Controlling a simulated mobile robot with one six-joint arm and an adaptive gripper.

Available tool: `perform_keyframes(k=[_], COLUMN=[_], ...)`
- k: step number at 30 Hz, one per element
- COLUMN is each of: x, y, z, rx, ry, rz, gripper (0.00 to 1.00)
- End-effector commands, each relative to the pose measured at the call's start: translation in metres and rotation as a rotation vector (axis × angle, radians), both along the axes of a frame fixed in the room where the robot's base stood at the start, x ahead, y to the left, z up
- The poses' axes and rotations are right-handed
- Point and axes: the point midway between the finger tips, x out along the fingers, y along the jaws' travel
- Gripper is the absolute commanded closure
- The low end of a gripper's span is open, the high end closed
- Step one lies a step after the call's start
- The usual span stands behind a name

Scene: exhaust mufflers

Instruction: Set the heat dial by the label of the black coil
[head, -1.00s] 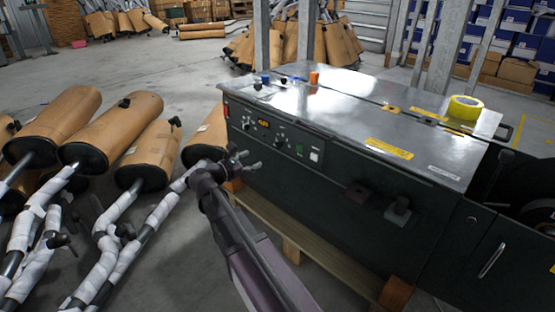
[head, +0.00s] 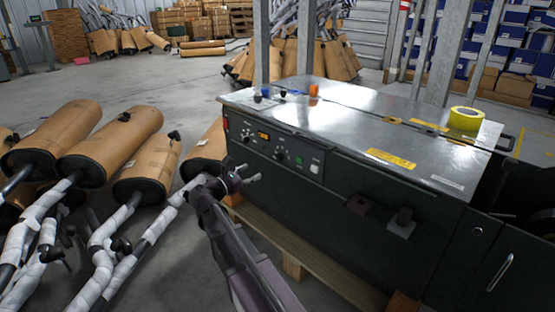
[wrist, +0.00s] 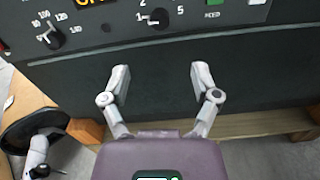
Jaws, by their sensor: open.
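A strapping machine's dark front panel carries two black dials. The left dial (wrist: 50,36) has a scale with 100, 120 and 140; it also shows in the head view (head: 245,139). The right dial (wrist: 156,18) has a scale with 1, 2 and 5; it also shows in the head view (head: 278,155). I cannot read which is named heat. My gripper (wrist: 160,72) is open and empty, just below the dials and apart from them; it also shows in the head view (head: 252,173). I cannot make out a black coil or its label.
An orange display (head: 263,136) sits between the dials, and a green button (head: 298,160) is to their right. Yellow tape (head: 465,118) lies on the metal top. Wrapped mufflers (head: 148,172) lie on the floor at left. Panel space below the dials is clear.

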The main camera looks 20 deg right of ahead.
Motion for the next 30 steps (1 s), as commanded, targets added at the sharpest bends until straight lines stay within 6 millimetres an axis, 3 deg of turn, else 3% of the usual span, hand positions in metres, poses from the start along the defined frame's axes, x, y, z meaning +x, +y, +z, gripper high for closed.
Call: perform_keyframes(k=[21, 30], x=[0.034, 0.043], y=[-0.091, -0.117], z=[0.000, 0.000], rx=[0.000, 0.000], ry=[0.000, 0.000], rz=[-0.002, 0.000], gripper=[0.21, 0.21])
